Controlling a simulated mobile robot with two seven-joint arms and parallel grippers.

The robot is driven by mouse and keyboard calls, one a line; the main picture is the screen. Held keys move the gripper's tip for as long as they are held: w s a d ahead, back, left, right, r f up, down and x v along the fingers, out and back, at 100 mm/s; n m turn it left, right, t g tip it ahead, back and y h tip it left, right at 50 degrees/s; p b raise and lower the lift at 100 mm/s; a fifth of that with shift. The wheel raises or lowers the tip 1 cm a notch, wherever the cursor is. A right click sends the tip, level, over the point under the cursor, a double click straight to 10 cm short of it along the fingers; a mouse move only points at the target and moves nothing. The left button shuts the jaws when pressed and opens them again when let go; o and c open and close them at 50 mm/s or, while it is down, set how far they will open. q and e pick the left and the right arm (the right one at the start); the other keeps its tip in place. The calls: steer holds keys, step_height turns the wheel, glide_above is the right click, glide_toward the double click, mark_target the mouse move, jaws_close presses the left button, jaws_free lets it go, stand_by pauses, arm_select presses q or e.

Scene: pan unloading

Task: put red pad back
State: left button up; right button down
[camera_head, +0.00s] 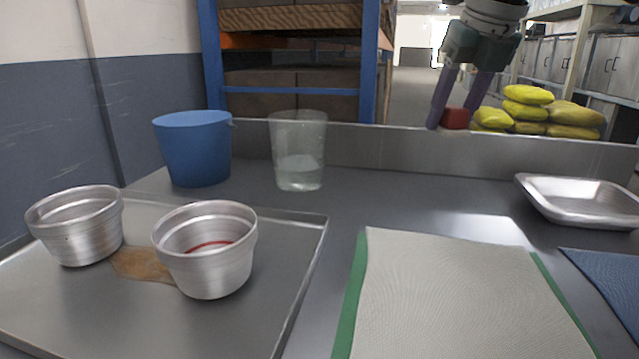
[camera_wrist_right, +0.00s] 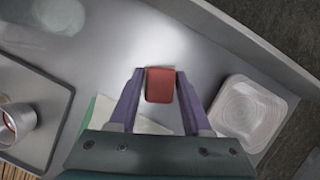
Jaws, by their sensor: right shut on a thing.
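The red pad (camera_head: 456,117) is a small red block between the purple fingers of my right gripper (camera_head: 453,119), near the back ledge of the table. It also shows in the right wrist view (camera_wrist_right: 160,86), between the fingertips, with its red face to the camera. My right gripper is shut on it. I cannot tell from the head view whether the pad touches the ledge or hangs above the table. My left gripper is in neither view.
A metal tray (camera_head: 304,262) at left holds two metal pots (camera_head: 75,226) (camera_head: 204,250). Behind stand a blue bucket (camera_head: 192,148) and a clear cup (camera_head: 299,150). A pale mat with green edges (camera_head: 450,290) lies in front. A shallow metal pan (camera_head: 580,202) and blue cloth (camera_head: 612,280) are right.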

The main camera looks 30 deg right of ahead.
glide_above(432, 200)
steer(key=s, duration=0.1)
steer(key=f, duration=0.7)
steer(key=shift+s+a+f, duration=0.2)
steer(key=shift+f, duration=0.05)
steer(key=shift+f+b, duration=0.45)
steer(key=shift+f, duration=1.45)
steer(key=shift+f, duration=0.2)
steer(key=shift+c, duration=1.7)
jaws_free()
steer(key=shift+r, duration=0.1)
